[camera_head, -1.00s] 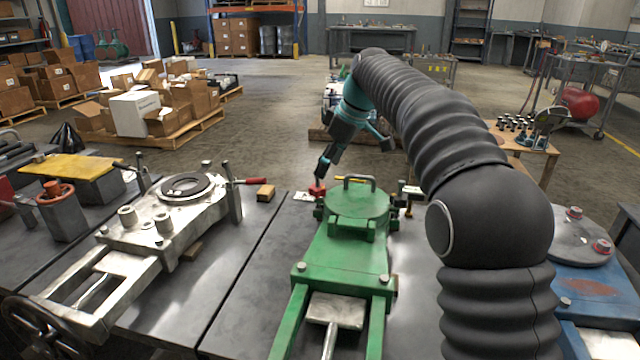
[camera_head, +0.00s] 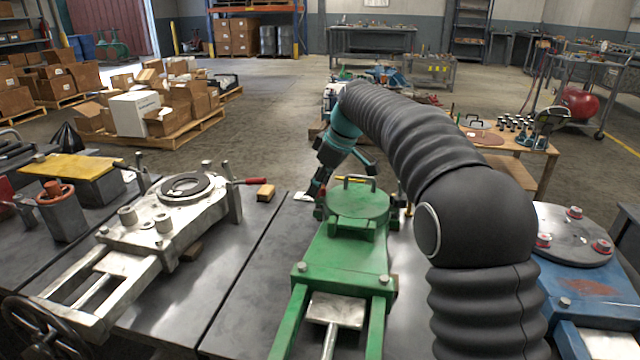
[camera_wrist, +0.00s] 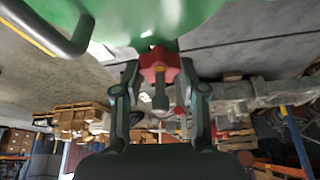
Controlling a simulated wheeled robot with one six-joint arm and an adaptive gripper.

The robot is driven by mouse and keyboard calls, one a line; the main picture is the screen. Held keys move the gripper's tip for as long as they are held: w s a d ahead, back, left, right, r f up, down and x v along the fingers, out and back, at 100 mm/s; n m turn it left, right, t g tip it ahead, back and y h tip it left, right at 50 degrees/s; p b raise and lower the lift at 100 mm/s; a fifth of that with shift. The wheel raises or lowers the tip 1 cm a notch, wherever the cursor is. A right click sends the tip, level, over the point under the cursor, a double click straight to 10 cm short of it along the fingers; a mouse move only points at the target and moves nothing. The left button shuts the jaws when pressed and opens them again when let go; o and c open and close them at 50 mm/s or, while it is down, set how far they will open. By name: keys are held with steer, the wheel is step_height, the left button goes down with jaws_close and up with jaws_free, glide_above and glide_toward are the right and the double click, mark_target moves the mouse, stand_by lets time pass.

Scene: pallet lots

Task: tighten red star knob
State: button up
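The red star knob (camera_wrist: 159,65) is at the edge of the green fixture (camera_wrist: 150,15) in the wrist view, with a dark stem on its near side. My gripper (camera_wrist: 160,75) has its two fingers apart, one on each side of the knob. I cannot tell whether they touch it. In the head view my gripper (camera_head: 319,198) is low at the far left corner of the green fixture (camera_head: 345,250), and the knob there is mostly hidden behind it.
A curved handle (camera_head: 359,181) stands on the fixture's round lid, close to my gripper. A pale metal fixture (camera_head: 150,235) is to the left, with a wooden block (camera_head: 265,193) nearby. A blue fixture (camera_head: 585,285) with red knobs is at right.

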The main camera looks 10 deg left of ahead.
steer(key=shift+c, duration=1)
steer(key=m+t, duration=0.1)
steer(key=m, duration=0.2)
steer(key=m+t+h, duration=0.1)
steer(key=m, duration=0.2)
steer(key=shift+s+m, duration=0.15)
steer(key=shift+m, duration=0.25)
steer(key=m+h, duration=0.1)
steer(key=m, duration=0.1)
steer(key=m+t, duration=0.1)
steer(key=m, duration=0.1)
steer(key=shift+a+f+h, duration=0.1)
steer(key=shift+a+h, duration=0.05)
steer(key=shift+h, duration=0.25)
steer(key=shift+m+h, duration=0.6)
steer(key=shift+m, duration=1.5)
